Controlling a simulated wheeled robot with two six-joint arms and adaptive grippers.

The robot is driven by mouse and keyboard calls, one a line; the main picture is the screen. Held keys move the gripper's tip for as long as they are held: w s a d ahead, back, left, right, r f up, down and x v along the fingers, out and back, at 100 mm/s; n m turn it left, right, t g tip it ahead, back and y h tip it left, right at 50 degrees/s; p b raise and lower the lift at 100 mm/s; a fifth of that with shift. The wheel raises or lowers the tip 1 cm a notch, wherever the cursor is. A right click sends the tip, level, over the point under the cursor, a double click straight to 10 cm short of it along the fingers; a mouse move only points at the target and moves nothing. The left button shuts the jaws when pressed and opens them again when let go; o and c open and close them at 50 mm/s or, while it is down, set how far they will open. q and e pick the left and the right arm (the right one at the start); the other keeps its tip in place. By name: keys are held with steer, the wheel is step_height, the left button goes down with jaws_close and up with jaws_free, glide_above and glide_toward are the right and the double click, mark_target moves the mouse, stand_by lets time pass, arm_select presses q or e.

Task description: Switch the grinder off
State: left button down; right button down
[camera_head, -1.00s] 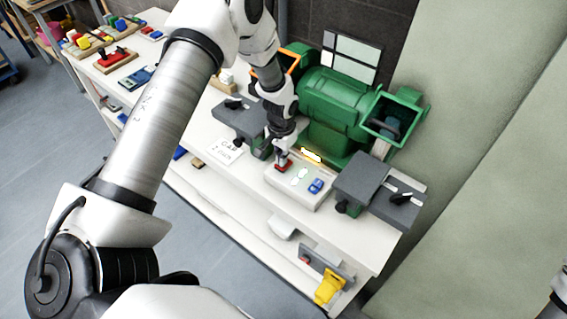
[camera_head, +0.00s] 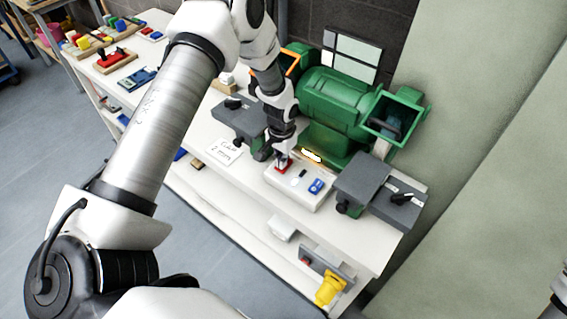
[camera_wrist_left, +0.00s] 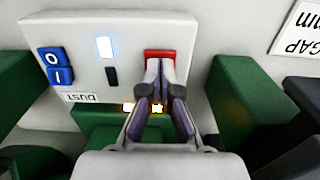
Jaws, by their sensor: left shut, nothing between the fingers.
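The green bench grinder (camera_head: 335,105) stands at the back of the white bench. In front of it is a pale switch box (camera_head: 312,196), which also shows in the left wrist view (camera_wrist_left: 190,35). Its red button (camera_wrist_left: 160,53) is partly hidden behind my left gripper (camera_wrist_left: 160,68). The gripper is shut and empty, its tips at the red button and seemingly touching it. Beside the button, one indicator (camera_wrist_left: 104,47) glows white and another (camera_wrist_left: 111,76) is dark. A blue O/I switch (camera_wrist_left: 55,65) labelled DUST sits on the same box.
Grey tool rests (camera_head: 362,177) flank the box. A paper GAP card (camera_head: 224,151) lies to its left. A yellow plug (camera_head: 329,289) sits at the bench's front. A wall panel (camera_head: 480,110) closes off the right; open floor (camera_head: 60,140) lies left.

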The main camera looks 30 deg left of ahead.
arm_select(q)
steer(key=shift+r+p, duration=2.75)
steer(key=shift+r, duration=0.8)
steer(key=shift+f, duration=0.1)
steer(key=shift+f, duration=0.15)
steer(key=shift+g, duration=0.4)
steer(key=f, duration=0.1)
steer(key=s+f+b, duration=0.1)
steer(key=f, duration=0.1)
steer(key=s+f+b, duration=0.1)
steer(key=shift+s+d+f, duration=0.2)
steer(key=shift+s+d, duration=0.05)
steer(key=shift+d, duration=0.1)
steer(key=s+d+f+b, duration=0.2)
steer(key=s+f, duration=0.1)
steer(key=s, duration=0.5)
steer(key=s+d+f+n+b, duration=0.1)
steer(key=s+d+f+b, duration=0.1)
steer(key=s, duration=0.7)
steer(key=s+d+f+b, duration=0.2)
steer(key=s+d+f, duration=0.1)
steer(key=s+f, duration=0.3)
steer(key=shift+s+d+f+t, duration=0.25)
steer(key=shift+s+d+t, duration=0.15)
steer(key=shift+s, duration=1)
